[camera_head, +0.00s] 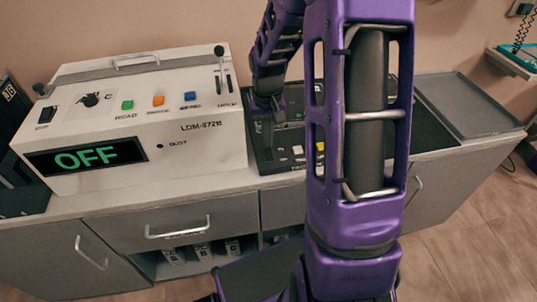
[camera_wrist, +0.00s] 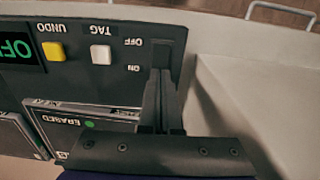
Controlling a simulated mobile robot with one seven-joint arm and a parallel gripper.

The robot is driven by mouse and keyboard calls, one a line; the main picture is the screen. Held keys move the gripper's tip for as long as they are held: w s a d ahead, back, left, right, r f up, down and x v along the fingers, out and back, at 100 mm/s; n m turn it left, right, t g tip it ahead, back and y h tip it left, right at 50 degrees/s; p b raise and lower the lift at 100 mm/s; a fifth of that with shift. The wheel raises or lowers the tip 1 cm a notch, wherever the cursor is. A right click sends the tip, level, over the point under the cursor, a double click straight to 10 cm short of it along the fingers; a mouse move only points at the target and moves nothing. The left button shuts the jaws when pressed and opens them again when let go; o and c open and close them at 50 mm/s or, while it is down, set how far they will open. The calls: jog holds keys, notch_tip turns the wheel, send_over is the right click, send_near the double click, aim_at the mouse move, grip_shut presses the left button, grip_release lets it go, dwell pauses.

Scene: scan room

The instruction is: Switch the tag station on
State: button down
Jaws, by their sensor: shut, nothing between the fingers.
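The tag station is a low dark panel (camera_head: 290,166) on the counter, partly behind my arm in the head view. In the wrist view the panel (camera_wrist: 92,78) appears upside down. It has a yellow UNDO button (camera_wrist: 53,51), a white TAG button (camera_wrist: 101,54) and a partly cut-off green display (camera_wrist: 17,49) that appears to read OFF. A dark switch (camera_wrist: 168,51) sits beside its OFF and ON labels. My gripper (camera_wrist: 163,76) is shut and empty, its fingertips at the switch. Whether they touch it is unclear. In the head view my gripper (camera_head: 267,148) reaches down over the panel's left part.
A large white machine (camera_head: 205,153) labelled LDM-872B, its display reading OFF, stands close left of the panel. A grey tray (camera_head: 470,105) lies at the counter's right. In the wrist view, an ERASED plate (camera_wrist: 78,116) lies near my fingers.

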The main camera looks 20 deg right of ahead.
aim_at(268, 150)
jog(key=shift+f, duration=0.95)
dwell(0.5)
jog(key=shift+r+p, duration=2.75)
jog(key=shift+r, duration=0.8)
